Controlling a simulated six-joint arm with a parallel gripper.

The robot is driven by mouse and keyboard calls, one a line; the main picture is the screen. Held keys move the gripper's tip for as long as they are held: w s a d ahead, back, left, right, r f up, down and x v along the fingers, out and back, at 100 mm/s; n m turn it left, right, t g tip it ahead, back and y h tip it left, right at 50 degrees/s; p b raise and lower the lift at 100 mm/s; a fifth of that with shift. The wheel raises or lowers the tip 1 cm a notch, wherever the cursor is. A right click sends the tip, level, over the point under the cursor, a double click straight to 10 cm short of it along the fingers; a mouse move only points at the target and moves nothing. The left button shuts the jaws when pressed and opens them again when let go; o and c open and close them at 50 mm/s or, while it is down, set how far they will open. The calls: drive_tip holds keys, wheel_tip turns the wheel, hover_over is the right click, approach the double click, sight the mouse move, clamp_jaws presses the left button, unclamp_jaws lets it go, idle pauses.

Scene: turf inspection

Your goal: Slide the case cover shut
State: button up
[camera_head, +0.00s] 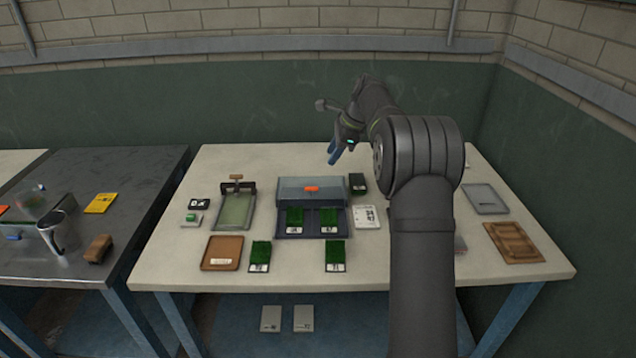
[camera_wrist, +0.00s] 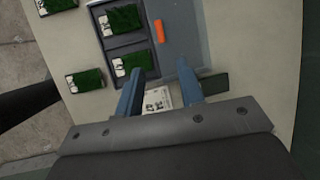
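The case (camera_head: 312,233) stands at the middle of the pale table. Its blue-grey cover (camera_head: 312,187) with an orange handle (camera_head: 312,189) lies over the rear part. The front part is uncovered and shows two green turf samples (camera_head: 295,217) with white labels, side by side. In the wrist view the cover (camera_wrist: 186,32) and orange handle (camera_wrist: 158,31) lie beyond my fingertips. My gripper (camera_head: 335,151) is raised above the table's back edge, right of the case. In the wrist view its blue fingers (camera_wrist: 160,80) are apart with nothing between them.
Two turf samples (camera_head: 260,257) (camera_head: 335,256) lie in front of the case. A label card (camera_head: 367,217) and a dark block (camera_head: 357,184) sit right of it. A framed tray (camera_head: 235,212) and brown tray (camera_head: 222,253) lie left; a wooden board (camera_head: 513,242) lies far right.

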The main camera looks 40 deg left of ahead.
sight(315, 188)
drive_tip(key=x, duration=1.4)
drive_tip(key=shift+a, duration=0.1)
clamp_jaws()
